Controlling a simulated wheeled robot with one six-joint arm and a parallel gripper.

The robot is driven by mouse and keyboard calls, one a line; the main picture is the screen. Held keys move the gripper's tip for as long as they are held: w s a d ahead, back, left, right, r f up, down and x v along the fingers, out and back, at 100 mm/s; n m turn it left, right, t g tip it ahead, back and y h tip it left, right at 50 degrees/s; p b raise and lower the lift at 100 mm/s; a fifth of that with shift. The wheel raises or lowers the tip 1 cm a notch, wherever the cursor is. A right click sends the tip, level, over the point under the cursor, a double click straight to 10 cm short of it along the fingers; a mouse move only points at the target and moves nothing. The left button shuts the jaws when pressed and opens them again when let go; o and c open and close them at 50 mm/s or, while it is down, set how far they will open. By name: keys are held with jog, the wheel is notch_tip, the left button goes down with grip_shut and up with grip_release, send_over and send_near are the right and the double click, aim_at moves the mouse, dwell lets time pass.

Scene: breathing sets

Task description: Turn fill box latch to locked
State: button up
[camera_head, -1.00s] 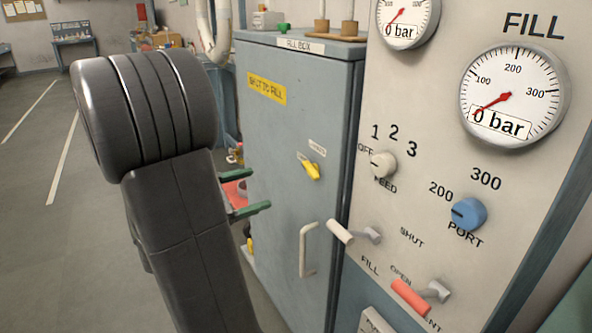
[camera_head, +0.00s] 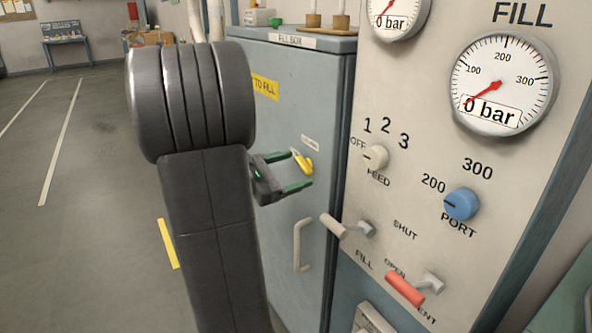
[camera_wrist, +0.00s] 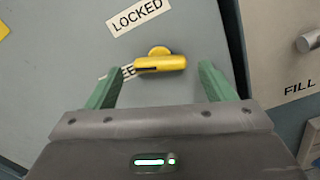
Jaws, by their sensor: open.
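The fill box (camera_head: 290,110) is a grey-blue cabinet with its door shut. Its yellow latch (camera_head: 304,163) is on the door, below a small white label. In the wrist view the latch (camera_wrist: 160,64) lies nearly level, its handle pointing left over the lower label, which it partly covers. The LOCKED label (camera_wrist: 138,16) is above it. My gripper (camera_head: 304,170) is open, with its green fingers at the door. In the wrist view the fingers (camera_wrist: 158,82) stand on either side of the latch, apart from it. Whether they reach its depth is hard to tell.
A pale door handle (camera_head: 299,245) is below the latch. To the right, the panel carries the FILL lever (camera_head: 335,226), a red-handled lever (camera_head: 404,289), the FEED knob (camera_head: 375,157) and the blue PORT knob (camera_head: 461,204). Open floor lies to the left.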

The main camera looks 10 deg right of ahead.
jog(key=shift+w+d, duration=0.25)
jog(key=shift+d, duration=0.45)
jog(key=c, duration=1)
